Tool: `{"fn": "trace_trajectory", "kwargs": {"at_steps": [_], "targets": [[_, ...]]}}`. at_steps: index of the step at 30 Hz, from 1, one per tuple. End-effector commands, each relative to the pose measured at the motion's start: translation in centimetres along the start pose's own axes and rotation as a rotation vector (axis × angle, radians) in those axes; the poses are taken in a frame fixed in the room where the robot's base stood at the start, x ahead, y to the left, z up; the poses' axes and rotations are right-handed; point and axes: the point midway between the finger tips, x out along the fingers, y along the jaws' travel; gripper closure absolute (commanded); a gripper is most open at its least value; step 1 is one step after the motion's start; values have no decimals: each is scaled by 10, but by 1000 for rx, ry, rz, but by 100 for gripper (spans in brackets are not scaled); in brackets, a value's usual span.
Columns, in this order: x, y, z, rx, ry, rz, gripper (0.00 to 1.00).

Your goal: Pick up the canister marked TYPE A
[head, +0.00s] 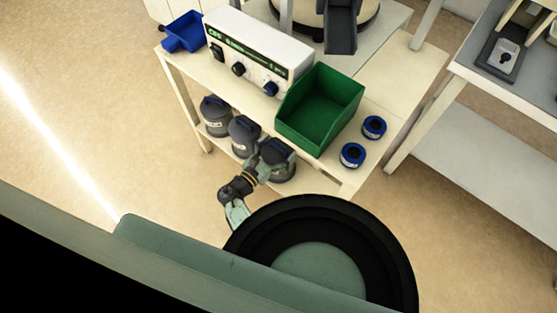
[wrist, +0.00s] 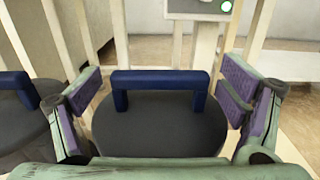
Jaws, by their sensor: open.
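Three dark grey canisters with blue handles stand in a row on the lower shelf: a left one (head: 215,116), a middle one (head: 242,136) and a right one (head: 284,172). Pale labels show on the left and middle ones, too small to read; the right one's label is not visible. My gripper (head: 268,152) is at the top of the right canister and hides part of it. In the wrist view my gripper (wrist: 163,90) is open, its purple-padded fingers either side of a blue handle (wrist: 160,78) on a round dark lid (wrist: 160,125), with gaps on both sides.
The wrist view shows a neighbouring canister (wrist: 18,120) close beyond the left finger. Above the shelf, the bench top (head: 392,85) carries a green bin (head: 325,105), a white control box (head: 262,55) and two blue rings (head: 352,155). A table leg (head: 178,85) stands at left.

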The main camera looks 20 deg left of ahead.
Motion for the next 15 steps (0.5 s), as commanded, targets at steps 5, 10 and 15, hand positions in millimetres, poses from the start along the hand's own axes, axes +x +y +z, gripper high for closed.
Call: {"fn": "trace_trajectory", "kwargs": {"at_steps": [5,10,15], "targets": [[0,0,0,0,0,0,15],[0,0,0,0,0,0,27],[0,0,0,1,0,0,38]]}}
